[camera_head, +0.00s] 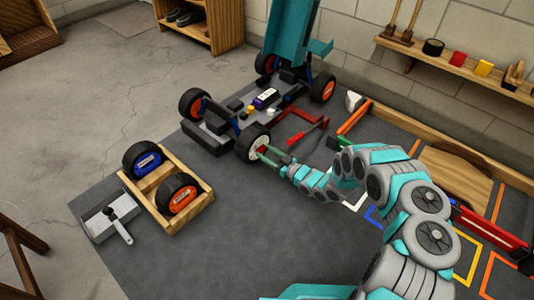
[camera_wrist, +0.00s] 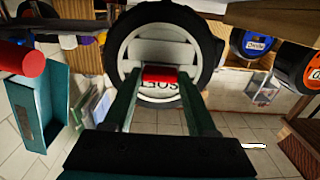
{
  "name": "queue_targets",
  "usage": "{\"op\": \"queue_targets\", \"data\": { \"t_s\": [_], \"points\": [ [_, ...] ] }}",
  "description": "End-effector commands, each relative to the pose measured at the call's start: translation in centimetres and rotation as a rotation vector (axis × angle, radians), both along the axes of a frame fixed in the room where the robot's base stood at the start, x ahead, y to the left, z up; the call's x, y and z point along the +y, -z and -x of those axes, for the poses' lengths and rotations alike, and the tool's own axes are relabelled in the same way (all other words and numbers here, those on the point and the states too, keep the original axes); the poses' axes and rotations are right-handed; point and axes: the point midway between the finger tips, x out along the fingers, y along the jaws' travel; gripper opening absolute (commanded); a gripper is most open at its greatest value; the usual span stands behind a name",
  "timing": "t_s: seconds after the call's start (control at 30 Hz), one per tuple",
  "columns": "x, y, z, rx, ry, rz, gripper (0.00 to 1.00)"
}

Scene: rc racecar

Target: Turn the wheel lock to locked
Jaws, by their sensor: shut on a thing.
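The wheel lock (camera_wrist: 160,73) is a small red piece at the centre of a white-hubbed wheel (camera_wrist: 202,22) on the RC car. In the wrist view my gripper (camera_wrist: 160,80) has one finger on each side of the red piece and is shut on it. Dark lettering shows just below the red piece, partly hidden and hard to read. In the head view the same wheel (camera_head: 246,137) is at the car's front corner, and my gripper (camera_head: 263,151) reaches it from the right. The lock's exact angle is hard to tell.
The car's teal body shell (camera_head: 288,35) is raised at the back. A wooden rack (camera_head: 197,218) holds a blue-hubbed and an orange-hubbed wheel. A dustpan (camera_head: 108,220) lies left of it. A red-handled tool (camera_head: 307,132) lies right of the car. The mat in front is clear.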

Motion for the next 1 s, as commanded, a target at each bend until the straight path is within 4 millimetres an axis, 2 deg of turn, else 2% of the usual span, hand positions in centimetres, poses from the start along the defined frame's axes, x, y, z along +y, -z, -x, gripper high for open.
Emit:
{"op": "queue_targets", "data": {
  "t_s": [0.03, 0.2, 0.27, 0.67, 1.0],
  "points": [
    [0.03, 0.02, 0.04, 0.000, -0.001, 0.000, 0.26],
    [0.04, 0.02, 0.05, 0.000, -0.001, 0.000, 0.07],
    [0.04, 0.03, 0.06, 0.001, -0.001, 0.001, 0.02],
    [0.12, 0.01, 0.07, 0.071, -0.003, -0.053, 0.02],
    [0.08, 0.01, 0.08, 0.290, -0.001, -0.223, 0.02]
  ]
}}
